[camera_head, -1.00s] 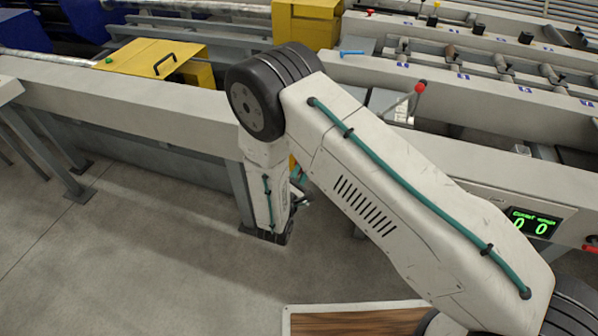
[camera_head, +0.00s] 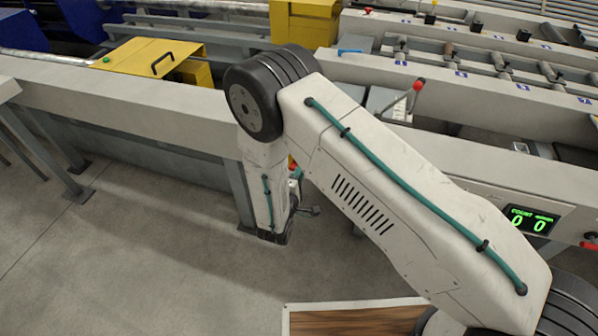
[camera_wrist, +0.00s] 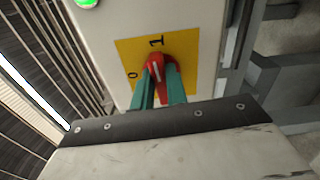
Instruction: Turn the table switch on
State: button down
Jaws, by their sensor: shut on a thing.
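The table switch (camera_wrist: 158,66) is a red rotary knob on a yellow plate (camera_wrist: 185,57) in the wrist view. The plate is marked 0 at its left and 1 at its top. A white line on the knob slants up toward the 1 side. My gripper (camera_wrist: 160,80) has two green fingers, one on each side of the knob, shut on it. In the head view only a little of my gripper (camera_head: 296,173) shows behind my arm, at the table's side, and the plate is mostly hidden.
A green light (camera_wrist: 86,2) sits on the same pale panel. In the head view a red-tipped lever (camera_head: 418,86) stands on the table, and a counter display (camera_head: 532,221) reads 0 0. A wooden board (camera_head: 355,320) lies on the floor in front.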

jog(key=shift+f+m, duration=0.1)
jog(key=shift+m, duration=0.5)
jog(key=c, duration=1.4)
grip_release()
jog(key=shift+s, duration=0.1)
jog(key=v, duration=0.7)
jog(key=shift+s+a, duration=0.15)
jog(key=shift+s, duration=0.15)
